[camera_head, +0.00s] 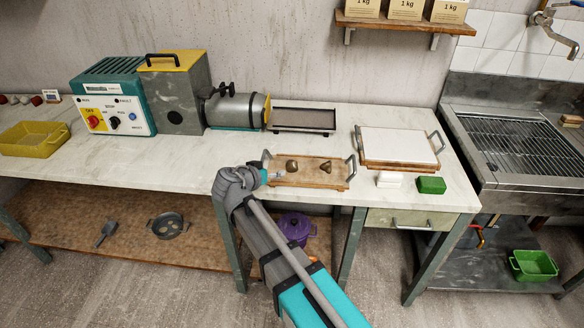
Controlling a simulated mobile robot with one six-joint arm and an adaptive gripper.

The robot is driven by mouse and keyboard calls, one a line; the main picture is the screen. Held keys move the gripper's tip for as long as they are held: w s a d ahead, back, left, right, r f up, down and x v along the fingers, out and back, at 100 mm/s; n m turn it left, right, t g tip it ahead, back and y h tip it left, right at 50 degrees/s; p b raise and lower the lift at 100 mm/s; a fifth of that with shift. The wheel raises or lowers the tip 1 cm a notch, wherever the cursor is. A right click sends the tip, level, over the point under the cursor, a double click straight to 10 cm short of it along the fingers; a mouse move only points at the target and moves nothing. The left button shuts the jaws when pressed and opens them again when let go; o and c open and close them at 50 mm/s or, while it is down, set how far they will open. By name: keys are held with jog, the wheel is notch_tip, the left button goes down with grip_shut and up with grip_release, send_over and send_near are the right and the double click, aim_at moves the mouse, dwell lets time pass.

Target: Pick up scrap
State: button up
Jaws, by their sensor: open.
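Two small brown lumps that look like clay scrap lie on a wooden tray with metal handles (308,182) on the worktop: a rounded left lump (291,165) and a flatter right lump (325,168). My gripper (276,177) is at the left end of this tray, just left of and in front of the left lump. It is small in the picture, and its fingers are partly hidden by my wrist. It is open, and I see nothing held in it. I cannot tell its exact height above the tray.
A machine with a metal barrel (236,110) and a dark tray (303,121) stand behind. A white slab on a board (398,145), a white block (389,180) and a green block (431,185) are right. A yellow bin (34,139) is far left; a sink (520,130) is right.

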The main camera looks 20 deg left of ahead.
aim_at(290, 164)
jog(key=b+x, duration=0.2)
jog(key=x, duration=0.3)
jog(key=shift+w+f, duration=0.15)
jog(key=shift+w+d+f, duration=0.2)
jog(key=shift+w, duration=0.45)
jog(key=shift+r+b+x, duration=0.1)
jog(key=shift+b+x, duration=0.5)
jog(key=shift+x, duration=0.7)
jog(key=shift+r+b+x, duration=0.15)
jog(key=shift+b+x, duration=0.45)
jog(key=shift+x, duration=0.7)
jog(key=shift+w, duration=0.15)
jog(key=c, duration=1.3)
jog(key=shift+o, duration=0.2)
jog(key=shift+r, duration=0.2)
